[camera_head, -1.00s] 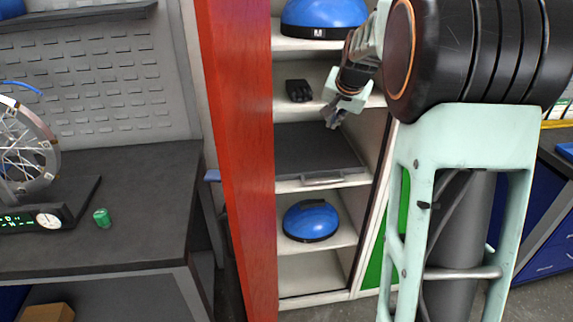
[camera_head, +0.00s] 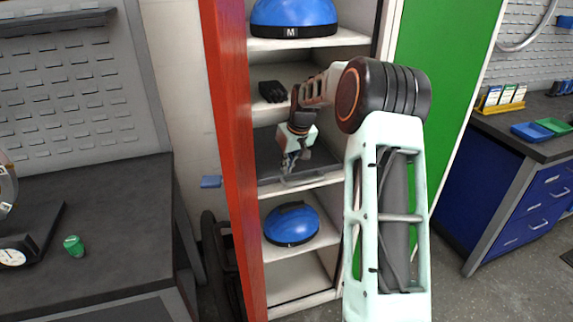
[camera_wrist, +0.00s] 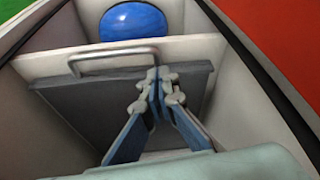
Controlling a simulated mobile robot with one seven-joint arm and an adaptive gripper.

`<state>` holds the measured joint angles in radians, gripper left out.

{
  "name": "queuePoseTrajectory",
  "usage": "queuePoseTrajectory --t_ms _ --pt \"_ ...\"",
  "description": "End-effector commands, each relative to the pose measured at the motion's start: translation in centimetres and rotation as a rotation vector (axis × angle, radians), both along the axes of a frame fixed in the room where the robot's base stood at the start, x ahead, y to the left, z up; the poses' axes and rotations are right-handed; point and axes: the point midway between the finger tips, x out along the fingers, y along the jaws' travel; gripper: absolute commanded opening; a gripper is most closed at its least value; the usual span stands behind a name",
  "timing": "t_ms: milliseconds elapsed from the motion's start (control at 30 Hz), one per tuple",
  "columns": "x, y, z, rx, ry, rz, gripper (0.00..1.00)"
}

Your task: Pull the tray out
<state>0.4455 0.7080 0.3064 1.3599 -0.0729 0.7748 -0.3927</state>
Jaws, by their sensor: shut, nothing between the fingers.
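The tray (camera_head: 265,150) is a flat dark grey panel in the middle compartment of an open cabinet. It also shows in the wrist view (camera_wrist: 80,108). Its metal handle (camera_wrist: 112,52) is on the front edge, seen in the wrist view above and left of my fingertips. My gripper (camera_head: 288,168) is over the front part of the tray in the head view, partly covering the handle. In the wrist view my gripper (camera_wrist: 157,78) has its blue-grey fingers together and empty, near the handle's right end. I cannot tell if they touch the tray or handle.
A blue helmet (camera_head: 292,224) is on the shelf below and another (camera_head: 293,14) above. A black glove (camera_head: 273,91) lies on the shelf above the tray. The cabinet's red door (camera_head: 232,160) stands open at left, the green side panel at right. A dark workbench (camera_head: 110,220) is at left.

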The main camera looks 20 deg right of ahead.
Motion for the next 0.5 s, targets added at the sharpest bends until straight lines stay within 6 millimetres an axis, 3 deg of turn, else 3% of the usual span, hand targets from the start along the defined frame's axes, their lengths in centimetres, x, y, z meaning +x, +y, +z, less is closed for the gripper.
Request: queuePoseTrajectory --t_ms 200,500 --pt "1.3 0.4 -3.7 0.001 0.002 0.000 0.00" --pt "2.0 0.4 -5.6 0.001 0.000 -0.002 0.00"
